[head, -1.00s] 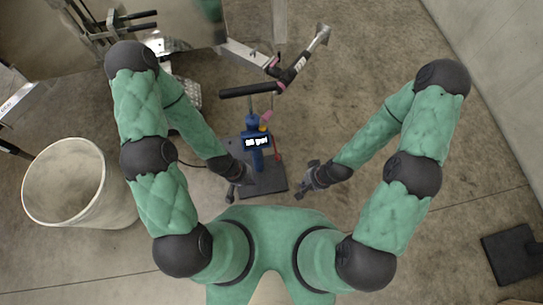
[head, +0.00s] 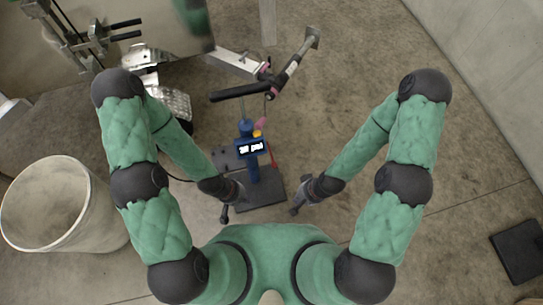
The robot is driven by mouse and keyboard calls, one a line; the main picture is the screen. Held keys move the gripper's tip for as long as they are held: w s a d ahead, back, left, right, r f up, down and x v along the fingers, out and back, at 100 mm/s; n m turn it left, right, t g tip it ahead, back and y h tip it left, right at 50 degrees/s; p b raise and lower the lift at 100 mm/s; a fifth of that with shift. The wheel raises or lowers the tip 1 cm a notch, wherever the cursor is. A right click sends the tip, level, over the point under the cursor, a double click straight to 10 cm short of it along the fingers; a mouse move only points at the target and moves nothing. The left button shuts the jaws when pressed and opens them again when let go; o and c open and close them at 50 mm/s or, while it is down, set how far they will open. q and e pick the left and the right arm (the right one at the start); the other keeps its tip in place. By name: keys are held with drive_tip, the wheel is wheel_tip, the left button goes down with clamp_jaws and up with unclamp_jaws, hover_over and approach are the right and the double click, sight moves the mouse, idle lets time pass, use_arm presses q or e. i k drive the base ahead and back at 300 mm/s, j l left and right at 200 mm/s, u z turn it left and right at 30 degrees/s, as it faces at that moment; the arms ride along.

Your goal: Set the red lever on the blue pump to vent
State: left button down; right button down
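The blue pump (head: 254,172) stands upright on a dark base plate (head: 270,193) near the middle of the head view. It has a small lit display (head: 250,148) whose text is too blurred to read surely. A thin red lever (head: 272,156) shows at the pump's right side, with yellow and pink parts at its top. My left gripper (head: 225,213) is at the left front edge of the base plate, apart from the lever. My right gripper (head: 297,208) is just right of the plate, also apart from the lever. Both look empty; their finger gaps are not clear.
A black-gripped bar (head: 240,92) and a tilted metal tube (head: 296,63) reach over the floor behind the pump. A white bin (head: 55,205) stands at the left. A trailer (head: 165,35) is at the back left. A black plate (head: 519,250) lies far right. The floor right of the pump is clear.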

sight(274, 165)
drive_tip(key=i+j, duration=0.1)
drive_tip(key=j, duration=0.35)
drive_tip(key=i+j, duration=0.1)
drive_tip(key=j, duration=0.35)
drive_tip(key=i+j, duration=0.1)
drive_tip(key=j, duration=0.4)
drive_tip(key=j+z, duration=0.2)
drive_tip(key=l+z, duration=0.1)
drive_tip(key=z, duration=1.45)
